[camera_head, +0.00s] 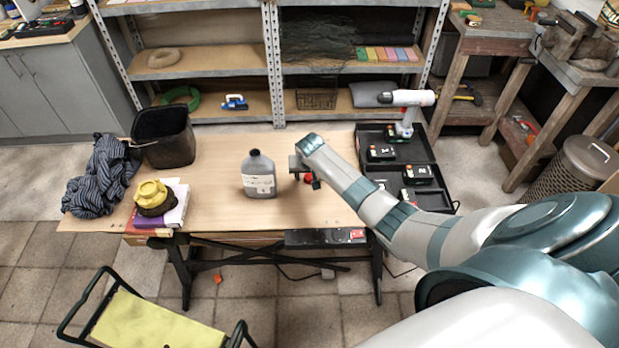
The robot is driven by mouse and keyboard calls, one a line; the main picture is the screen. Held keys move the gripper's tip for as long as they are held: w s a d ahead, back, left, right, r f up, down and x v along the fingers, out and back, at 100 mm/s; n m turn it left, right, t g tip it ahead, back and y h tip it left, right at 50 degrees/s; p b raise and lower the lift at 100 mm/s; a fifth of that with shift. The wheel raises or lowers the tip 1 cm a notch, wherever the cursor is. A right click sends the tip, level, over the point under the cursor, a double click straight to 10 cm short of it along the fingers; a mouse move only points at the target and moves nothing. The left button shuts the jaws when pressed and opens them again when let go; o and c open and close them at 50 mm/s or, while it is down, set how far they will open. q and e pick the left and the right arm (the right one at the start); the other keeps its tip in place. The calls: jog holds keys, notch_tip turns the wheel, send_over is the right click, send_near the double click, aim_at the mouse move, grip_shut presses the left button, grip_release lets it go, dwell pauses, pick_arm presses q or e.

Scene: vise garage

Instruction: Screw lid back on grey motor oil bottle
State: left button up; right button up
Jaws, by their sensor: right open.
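The grey motor oil bottle (258,178) stands upright near the middle of the wooden workbench, its pale label facing me. The top of its neck is dark; I cannot tell whether that is a cap or the opening. My right gripper (304,175) is open just to the right of the bottle, apart from it, low over the bench. A small red object (308,179) shows by its fingers, partly hidden; it may be the lid, but it is too small to be sure. My left gripper is not in view.
On the bench, a black bin (164,138), striped cloth (103,176) and yellow-topped item (151,193) on books stand left. Black trays (376,135) with tools, including a white power tool (408,102), lie right. Bare wood surrounds the bottle. A yellow-topped cart (150,322) stands in front.

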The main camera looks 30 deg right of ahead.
jog(key=c, duration=1.1)
jog(key=shift+r, duration=0.1)
jog(key=shift+r, duration=0.55)
jog(key=r, duration=0.1)
jog(key=r+b, duration=0.1)
jog(key=r, duration=0.1)
jog(key=shift+s+d, duration=0.3)
jog(key=shift+d, duration=0.05)
jog(key=s+d+r+b, duration=0.2)
jog(key=s+d+r, duration=0.4)
jog(key=s+d, duration=0.1)
jog(key=shift+s+r, duration=0.35)
jog(key=shift+s, duration=0.15)
jog(key=shift+d, duration=0.1)
